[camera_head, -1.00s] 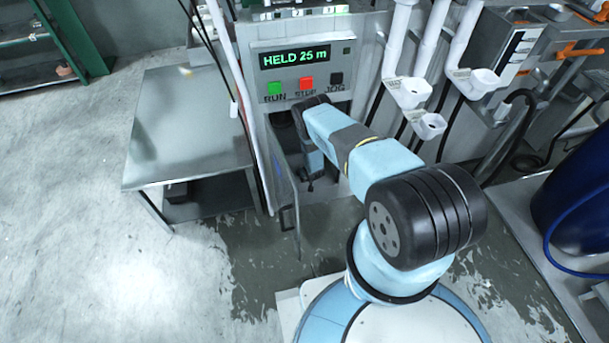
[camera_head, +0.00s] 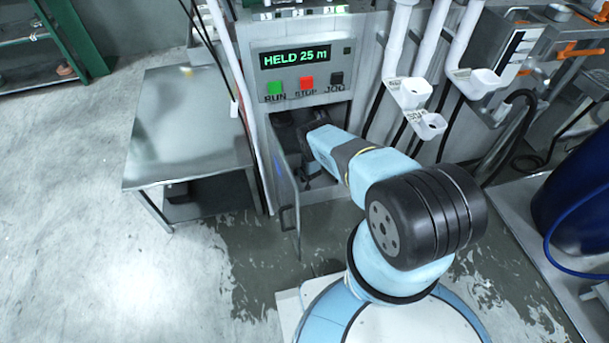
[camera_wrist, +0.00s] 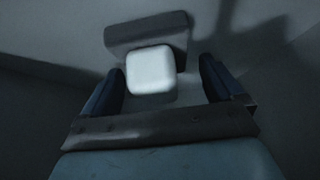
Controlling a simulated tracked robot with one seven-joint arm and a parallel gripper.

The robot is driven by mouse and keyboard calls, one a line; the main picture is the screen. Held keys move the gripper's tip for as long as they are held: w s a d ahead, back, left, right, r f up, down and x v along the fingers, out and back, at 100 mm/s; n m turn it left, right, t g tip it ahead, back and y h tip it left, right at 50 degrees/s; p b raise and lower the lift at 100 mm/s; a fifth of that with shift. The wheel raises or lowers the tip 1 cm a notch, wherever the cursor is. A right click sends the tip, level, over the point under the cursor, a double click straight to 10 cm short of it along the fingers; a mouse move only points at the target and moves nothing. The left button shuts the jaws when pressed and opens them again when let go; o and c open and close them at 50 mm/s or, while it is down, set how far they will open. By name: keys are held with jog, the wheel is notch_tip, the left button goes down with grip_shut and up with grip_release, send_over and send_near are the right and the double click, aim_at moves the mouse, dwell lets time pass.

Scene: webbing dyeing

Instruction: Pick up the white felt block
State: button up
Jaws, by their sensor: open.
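The white felt block (camera_wrist: 151,70) shows in the wrist view as a pale rounded square, lying between and a little beyond my gripper's fingers. My gripper (camera_wrist: 162,82) is open, with one dark finger on each side of the block and a gap to it on both sides. In the head view the end of my arm reaches into the open compartment below the control panel (camera_head: 303,72), and the block and fingertips are hidden there.
A grey ledge or bar (camera_wrist: 150,32) lies just behind the block. The open compartment door (camera_head: 284,175) stands to the left of my arm. A bare metal table (camera_head: 185,125) is further left. White funnels (camera_head: 415,92) hang to the right.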

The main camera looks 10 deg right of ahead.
jog(key=shift+c, duration=0.2)
jog(key=c, duration=1.1)
jog(key=shift+r, duration=0.1)
jog(key=shift+c, duration=0.2)
